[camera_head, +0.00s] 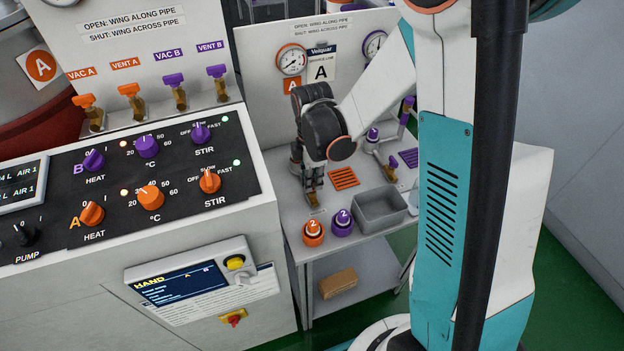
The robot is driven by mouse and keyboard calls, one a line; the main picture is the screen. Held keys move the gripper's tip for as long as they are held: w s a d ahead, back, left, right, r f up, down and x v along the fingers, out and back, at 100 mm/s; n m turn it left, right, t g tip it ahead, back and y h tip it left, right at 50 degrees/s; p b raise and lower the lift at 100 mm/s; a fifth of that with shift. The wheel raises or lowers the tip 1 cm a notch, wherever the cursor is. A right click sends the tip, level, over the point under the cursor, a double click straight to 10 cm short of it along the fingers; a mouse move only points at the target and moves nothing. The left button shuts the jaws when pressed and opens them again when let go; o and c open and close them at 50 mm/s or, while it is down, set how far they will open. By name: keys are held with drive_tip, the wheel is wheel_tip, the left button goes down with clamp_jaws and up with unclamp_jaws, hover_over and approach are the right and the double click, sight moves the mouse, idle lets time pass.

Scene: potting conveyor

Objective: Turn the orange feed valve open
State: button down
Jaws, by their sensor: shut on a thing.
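My gripper (311,184) points down over the left side of the grey bench, below my black wrist. Its fingers are shut at the top of a small brass valve body (313,199) on a grey foot, which I take as the orange feed valve. The orange wing is hidden by the fingers, so I cannot tell whether it lies along or across the pipe. Just right of the fingers is an orange slotted grate (344,178).
Behind is a gauge panel (341,36). Left is the control console (190,230) with knobs and several small valves. Purple fittings (373,136) stand right.

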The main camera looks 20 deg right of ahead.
drive_tip(key=m, duration=0.4)
drive_tip(key=m+b, duration=0.1)
drive_tip(key=m, duration=0.3)
drive_tip(key=shift+m, duration=0.3)
drive_tip(key=m, duration=0.4)
drive_tip(key=shift+m, duration=2.1)
drive_tip(key=c, duration=1.7)
unclamp_jaws()
drive_tip(key=shift+r, duration=0.1)
wheel_tip(320, 180, up, 12)
